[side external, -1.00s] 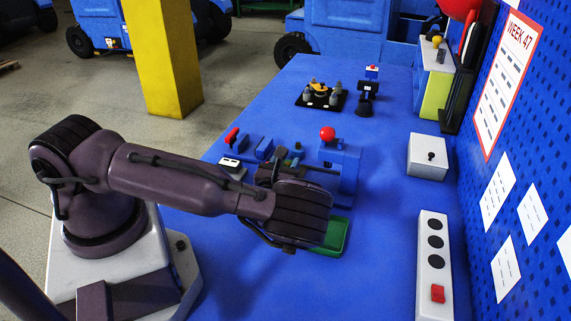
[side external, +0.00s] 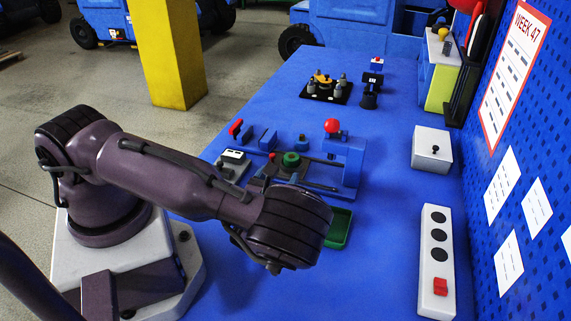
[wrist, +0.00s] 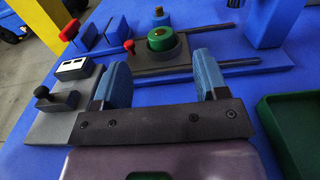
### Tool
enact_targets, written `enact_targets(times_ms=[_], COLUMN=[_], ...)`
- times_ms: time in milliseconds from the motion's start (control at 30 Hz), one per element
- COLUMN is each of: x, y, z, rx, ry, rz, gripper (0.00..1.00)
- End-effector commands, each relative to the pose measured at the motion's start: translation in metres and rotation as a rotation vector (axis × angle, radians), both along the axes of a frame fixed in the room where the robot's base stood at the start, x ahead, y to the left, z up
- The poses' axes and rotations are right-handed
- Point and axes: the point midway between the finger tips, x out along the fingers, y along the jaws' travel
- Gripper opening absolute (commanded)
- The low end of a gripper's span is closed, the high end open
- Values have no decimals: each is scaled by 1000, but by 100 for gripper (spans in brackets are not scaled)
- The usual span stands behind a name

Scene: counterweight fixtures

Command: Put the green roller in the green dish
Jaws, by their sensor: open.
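The green roller (side external: 291,160) sits on a dark block of the blue fixture, beside dark rods. In the wrist view the roller (wrist: 162,39) is a short green cylinder with a brownish centre on top. My gripper (wrist: 161,78) is open and empty, its two blue fingers pointing towards the fixture with the roller beyond them.
The blue fixture (side external: 352,168) has upright blue blocks and a red ball knob (side external: 332,126). A grey box with a black knob (wrist: 60,105) stands left of my fingers. A white box (side external: 431,150) and a button panel (side external: 436,262) stand at the right.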

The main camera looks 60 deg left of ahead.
Motion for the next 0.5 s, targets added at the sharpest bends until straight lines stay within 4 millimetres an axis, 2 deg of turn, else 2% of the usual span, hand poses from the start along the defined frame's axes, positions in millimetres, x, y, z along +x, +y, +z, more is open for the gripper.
enact_targets(times_ms=[133, 333, 500], x=[-18, -29, -32], y=[-19, -29, -31], z=[0, 2, 22], rx=[-2, -8, -110], ry=[1, -7, -86], rz=[-2, 13, 166], gripper=[67, 67, 67])
